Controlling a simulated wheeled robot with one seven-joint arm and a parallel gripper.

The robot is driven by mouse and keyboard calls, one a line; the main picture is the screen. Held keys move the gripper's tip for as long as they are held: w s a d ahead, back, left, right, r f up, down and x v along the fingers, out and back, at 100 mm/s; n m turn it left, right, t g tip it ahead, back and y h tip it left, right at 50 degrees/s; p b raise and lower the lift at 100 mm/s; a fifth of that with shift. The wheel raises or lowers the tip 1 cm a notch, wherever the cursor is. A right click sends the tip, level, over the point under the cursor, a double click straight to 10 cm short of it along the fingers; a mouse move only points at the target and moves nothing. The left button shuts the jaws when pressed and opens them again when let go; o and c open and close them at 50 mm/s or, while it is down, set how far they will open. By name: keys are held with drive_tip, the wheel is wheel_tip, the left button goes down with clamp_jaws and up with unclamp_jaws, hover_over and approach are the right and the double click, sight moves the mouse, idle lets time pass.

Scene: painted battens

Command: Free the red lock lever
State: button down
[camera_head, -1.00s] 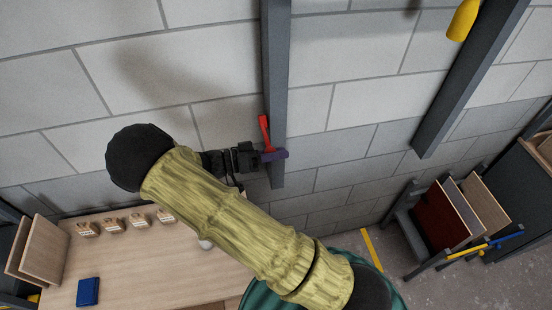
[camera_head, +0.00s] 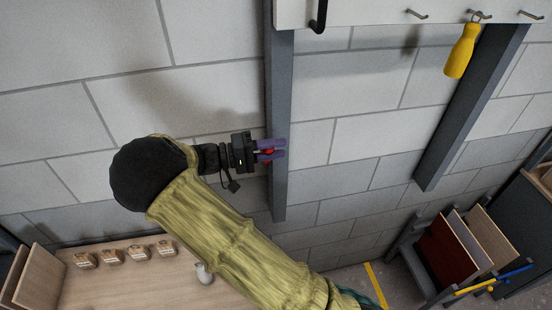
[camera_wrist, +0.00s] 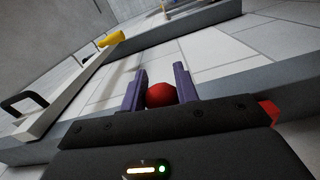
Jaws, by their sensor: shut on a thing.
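The red lock lever is at the dark grey post (camera_head: 280,100) on the block wall; little of it shows. Its round red knob (camera_wrist: 160,95) sits between the two purple fingers in the wrist view. In the head view a bit of the red lever (camera_head: 267,152) shows between the fingers. My gripper (camera_head: 272,150) is shut on the knob, in front of the post. A red part (camera_wrist: 269,110) also shows past the right edge of the gripper body in the wrist view. The lever's lower part is hidden in the head view.
A white panel (camera_head: 385,12) with hooks and a black handle (camera_head: 318,15) spans the top; a yellow-handled tool (camera_head: 461,52) hangs there. A second post (camera_head: 470,105) stands right. A wooden bench (camera_head: 120,285) with several small blocks is below. Boards (camera_head: 447,250) lean in a rack lower right.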

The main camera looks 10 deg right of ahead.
drive_tip(key=shift+w+r, duration=0.35)
drive_tip(key=shift+r, duration=0.2)
drive_tip(key=c, duration=1.1)
unclamp_jaws()
drive_tip(key=shift+o, duration=0.2)
drive_tip(key=shift+w, duration=0.1)
drive_tip(key=shift+a+f, duration=0.2)
drive_tip(key=shift+a, duration=0.3)
drive_tip(key=a, duration=1.1)
